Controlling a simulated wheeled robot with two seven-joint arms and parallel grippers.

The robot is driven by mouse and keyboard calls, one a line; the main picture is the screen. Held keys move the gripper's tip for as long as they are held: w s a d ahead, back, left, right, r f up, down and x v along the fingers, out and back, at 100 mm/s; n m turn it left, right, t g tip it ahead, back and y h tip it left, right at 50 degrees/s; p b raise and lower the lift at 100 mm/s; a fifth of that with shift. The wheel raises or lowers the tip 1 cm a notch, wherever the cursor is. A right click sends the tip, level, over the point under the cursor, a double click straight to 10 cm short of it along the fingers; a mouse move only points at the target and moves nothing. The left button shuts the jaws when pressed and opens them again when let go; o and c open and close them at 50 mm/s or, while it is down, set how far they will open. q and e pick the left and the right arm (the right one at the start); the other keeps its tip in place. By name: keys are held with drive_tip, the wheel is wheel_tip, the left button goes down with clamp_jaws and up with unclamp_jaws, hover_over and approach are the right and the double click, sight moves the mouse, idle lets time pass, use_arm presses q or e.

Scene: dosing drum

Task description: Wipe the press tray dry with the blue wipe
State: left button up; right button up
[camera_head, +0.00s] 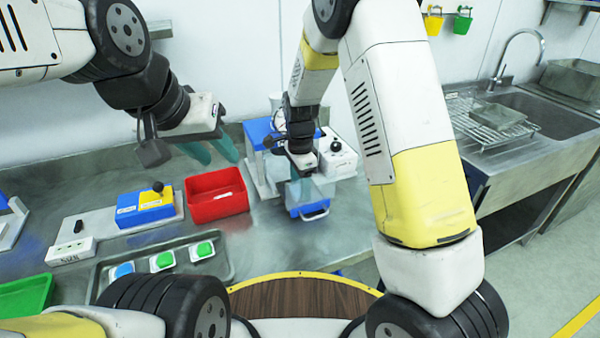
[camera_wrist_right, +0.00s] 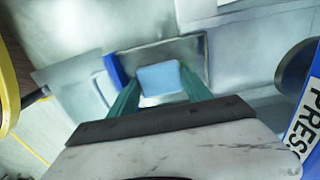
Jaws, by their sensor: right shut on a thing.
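The press tray (camera_head: 309,210), a blue-fronted drawer with a handle, is pulled out at the front of the press. In the right wrist view its blue edge (camera_wrist_right: 113,70) and grey metal floor show. My right gripper (camera_head: 302,190) points down over the tray, its teal fingers shut on the light blue wipe (camera_wrist_right: 160,78). The wipe lies flat-looking over the tray floor; whether it touches cannot be told. In the head view the wipe is hidden. My left gripper (camera_head: 210,151) is open and empty above the bench, left of the press.
The blue and white press (camera_head: 258,135) and a box with a black knob (camera_head: 338,155) stand behind the tray. A red bin (camera_head: 216,196), a blue-yellow box (camera_head: 145,206) and a metal tray (camera_head: 226,268) with coloured-top pieces are left. A sink (camera_head: 540,115) is right.

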drive_tip(key=shift+d, duration=0.1)
idle(0.5)
drive_tip(key=shift+w+d, duration=0.25)
drive_tip(key=shift+d, duration=0.3)
drive_tip(key=shift+w+d, duration=0.25)
drive_tip(key=shift+d, duration=0.3)
drive_tip(key=shift+s+a, duration=0.25)
drive_tip(key=shift+a, duration=0.4)
drive_tip(key=shift+s+a, duration=0.3)
drive_tip(key=shift+a, duration=0.3)
drive_tip(key=shift+s+a, duration=0.25)
drive_tip(key=shift+a, duration=0.4)
idle(1.8)
drive_tip(key=shift+f, duration=0.1)
drive_tip(key=shift+w+d+r, duration=0.2)
drive_tip(key=shift+d+r, duration=0.2)
drive_tip(key=shift+d, duration=0.05)
drive_tip(key=shift+w+d+r, duration=0.2)
drive_tip(key=shift+d+r, duration=0.15)
drive_tip(key=shift+d, duration=0.1)
wheel_tip(320, 180, up, 16)
drive_tip(key=w, duration=0.1)
drive_tip(key=shift+w+a, duration=0.4)
idle(0.4)
